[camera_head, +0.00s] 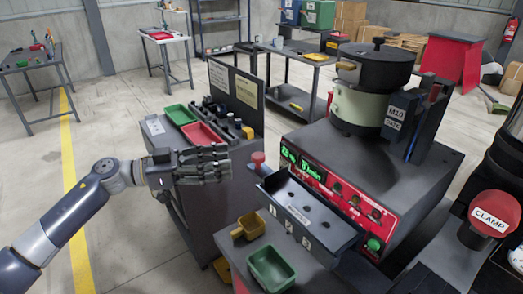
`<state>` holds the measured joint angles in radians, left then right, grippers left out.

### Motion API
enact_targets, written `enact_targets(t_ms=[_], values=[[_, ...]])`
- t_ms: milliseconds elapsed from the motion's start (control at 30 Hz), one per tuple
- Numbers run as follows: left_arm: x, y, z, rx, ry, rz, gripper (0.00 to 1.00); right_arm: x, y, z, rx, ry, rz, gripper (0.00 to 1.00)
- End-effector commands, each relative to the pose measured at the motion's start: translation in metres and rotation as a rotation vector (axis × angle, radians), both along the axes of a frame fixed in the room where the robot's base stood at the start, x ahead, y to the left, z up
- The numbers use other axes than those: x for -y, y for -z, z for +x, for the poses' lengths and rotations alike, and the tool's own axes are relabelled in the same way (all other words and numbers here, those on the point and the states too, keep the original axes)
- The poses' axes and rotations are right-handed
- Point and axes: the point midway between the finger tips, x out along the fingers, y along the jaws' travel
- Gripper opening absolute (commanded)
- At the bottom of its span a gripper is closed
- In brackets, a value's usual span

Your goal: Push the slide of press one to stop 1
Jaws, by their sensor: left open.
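My left gripper (222,164) reaches in from the left, its fingers open and pointing right, with nothing seen between them. Just right of its fingertips is a red knob (258,157) at the left end of a dark tray-like part (305,205). I cannot tell whether the fingertips touch the knob. The tray is on the front of a dark machine (425,160) with a red panel. No label reading press one is legible, so I cannot tell which part is its slide. My right gripper is not in view.
A pot (375,68) sits on top of the machine. A red knob marked CLAMP (494,212) is at the right edge. A dark cabinet with red (202,135) and green trays stands behind my gripper.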

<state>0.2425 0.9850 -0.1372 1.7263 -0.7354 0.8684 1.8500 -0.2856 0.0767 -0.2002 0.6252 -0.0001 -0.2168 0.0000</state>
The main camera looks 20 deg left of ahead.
Motion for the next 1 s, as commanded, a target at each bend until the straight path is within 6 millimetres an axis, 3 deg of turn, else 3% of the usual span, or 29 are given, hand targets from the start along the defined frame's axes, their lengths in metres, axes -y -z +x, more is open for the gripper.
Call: enact_targets(t_ms=[100,267,533,667,900,1000], values=[[0.019,-0.005,0.011,0.003,0.001,-0.005,0.45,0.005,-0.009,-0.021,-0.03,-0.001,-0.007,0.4],[0.046,-0.005,0.027,0.002,-0.001,-0.007,0.45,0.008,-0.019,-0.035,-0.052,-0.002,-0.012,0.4],[0.077,-0.002,0.044,0.002,-0.002,-0.005,0.45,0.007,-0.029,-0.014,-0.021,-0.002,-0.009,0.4],[0.081,-0.001,0.047,0.002,-0.003,-0.003,0.45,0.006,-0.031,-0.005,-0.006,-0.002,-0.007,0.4],[0.082,0.0,0.047,0.001,-0.003,-0.003,0.45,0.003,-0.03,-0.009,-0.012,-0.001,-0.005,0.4],[0.082,-0.001,0.047,0.001,-0.003,-0.003,0.25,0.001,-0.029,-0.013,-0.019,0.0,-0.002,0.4]])
